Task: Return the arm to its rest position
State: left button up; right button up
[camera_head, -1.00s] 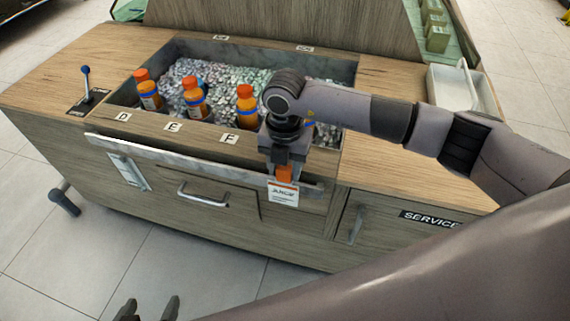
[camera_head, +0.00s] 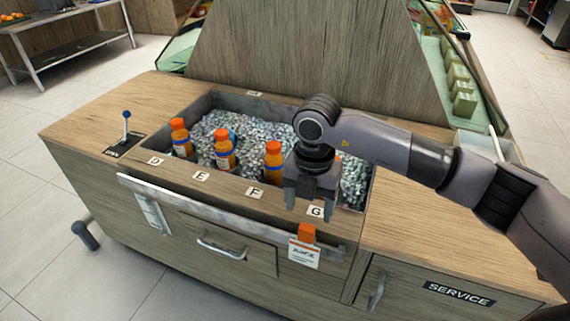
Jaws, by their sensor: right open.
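My right arm comes in from the right over the wooden counter (camera_head: 420,230). My right gripper (camera_head: 311,207) points down near the counter's front edge, by the G label (camera_head: 316,211). Its two fingers are apart with nothing between them. Just below the fingertips, an orange clip (camera_head: 306,233) with a white printed tag (camera_head: 304,254) hangs on the front rail (camera_head: 230,217), apart from the gripper. My left gripper is not in view.
An ice-filled bin (camera_head: 245,130) holds orange-capped juice bottles (camera_head: 225,150) behind labels D, E and F. A lever with a blue knob (camera_head: 126,115) stands at left. A white tray (camera_head: 475,145) sits at right. The tiled floor in front is clear.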

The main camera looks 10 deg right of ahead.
jog(key=s+a+n+g+y+p, duration=0.25)
jog(key=s+a+y, duration=0.6)
jog(key=a, duration=0.45)
jog(key=s+a+r+m+t+y+p, duration=0.2)
jog(key=a+r+m+t+y, duration=0.3)
jog(key=r+y, duration=0.65)
jog(key=w+d+f+m+t+h+p, duration=0.25)
jog(key=d+f+m+t+h, duration=0.2)
jog(key=d+m+t, duration=0.35)
jog(key=w+d+f+m+t+h+p, duration=0.1)
jog(key=w+d+f+m+t+h, duration=0.35)
jog(key=m, duration=0.65)
jog(key=s+d+f+m+g+h+p, duration=0.1)
jog(key=s+d+f+m+g+h, duration=0.3)
jog(key=s+d+f+h, duration=0.4)
jog(key=s+d+f+m, duration=0.1)
jog(key=s+d+f, duration=0.3)
jog(key=s+f, duration=0.1)
jog(key=shift+s+f+g+h, duration=0.15)
jog(key=shift+s+g+h, duration=0.2)
jog(key=shift+s, duration=0.4)
